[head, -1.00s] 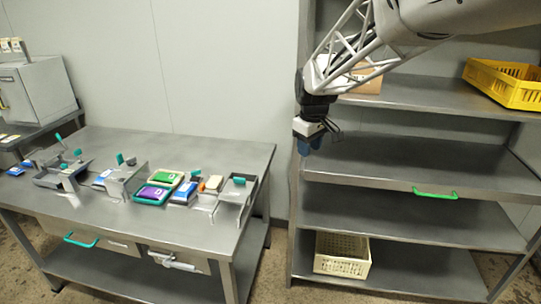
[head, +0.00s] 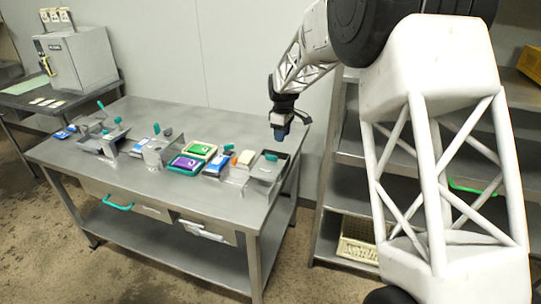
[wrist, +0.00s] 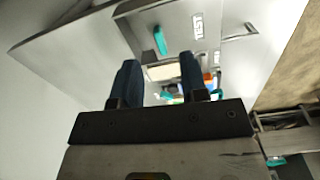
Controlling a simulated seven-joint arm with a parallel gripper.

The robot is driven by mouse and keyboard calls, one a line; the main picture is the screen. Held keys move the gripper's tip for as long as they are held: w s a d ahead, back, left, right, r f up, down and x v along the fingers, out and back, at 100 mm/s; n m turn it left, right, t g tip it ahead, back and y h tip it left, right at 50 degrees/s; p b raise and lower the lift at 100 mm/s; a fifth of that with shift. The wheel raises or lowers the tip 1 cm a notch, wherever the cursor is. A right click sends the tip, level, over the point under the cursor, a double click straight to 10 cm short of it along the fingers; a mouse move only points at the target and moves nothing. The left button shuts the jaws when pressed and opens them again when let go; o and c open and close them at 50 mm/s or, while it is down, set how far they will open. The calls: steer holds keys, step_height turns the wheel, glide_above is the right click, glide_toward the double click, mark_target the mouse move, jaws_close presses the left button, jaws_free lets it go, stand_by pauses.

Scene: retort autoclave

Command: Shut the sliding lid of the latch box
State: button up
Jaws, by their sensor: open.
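A grey metal box (head: 267,172) with a teal knob stands at the right end of the steel table, below my gripper in the head view. It may be the latch box; I cannot tell how far its lid is slid. My gripper (head: 279,136) hangs in the air above the table's right end, apart from the box. In the wrist view my gripper (wrist: 160,68) has its dark fingers spread, with nothing held between them.
Green, purple and blue packs (head: 187,163) and other metal fixtures (head: 105,143) with teal handles crowd the tabletop to the left. A steel shelf (head: 345,190) with a cream basket (head: 357,240) stands to the right. A grey cabinet (head: 80,58) stands at the back left.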

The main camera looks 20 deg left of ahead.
steer(key=n, duration=0.1)
glide_above(270, 155)
step_height(270, 155, down, 4)
steer(key=shift+d+f, duration=0.1)
steer(key=shift+f, duration=3.8)
jaws_close()
